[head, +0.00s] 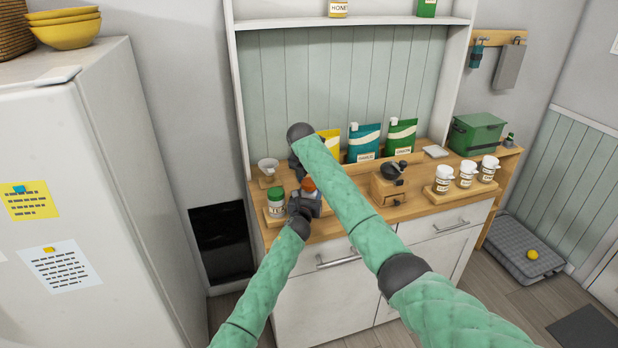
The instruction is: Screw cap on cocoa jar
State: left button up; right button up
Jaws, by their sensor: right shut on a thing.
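An orange cap (309,185) shows at the left end of the wooden counter, just above my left gripper. My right gripper (299,174) reaches down from above and is shut on the orange cap. My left gripper (304,205) is low at the counter's front edge, directly beneath the cap. The cocoa jar is not clearly visible; the grippers hide that spot. I cannot tell whether the cap touches a jar, or whether the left fingers are closed. A jar with a green lid (276,200) stands just left of the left gripper.
A white cup-like thing (268,167) stands behind the green-lidded jar. A grinder (391,183) stands on the counter (345,208) to the right. Several white jars (467,173) stand further right. Yellow, blue and green bags (364,142) line the back, partly behind my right arm.

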jog(key=shift+f, duration=0.5)
dwell(0.7)
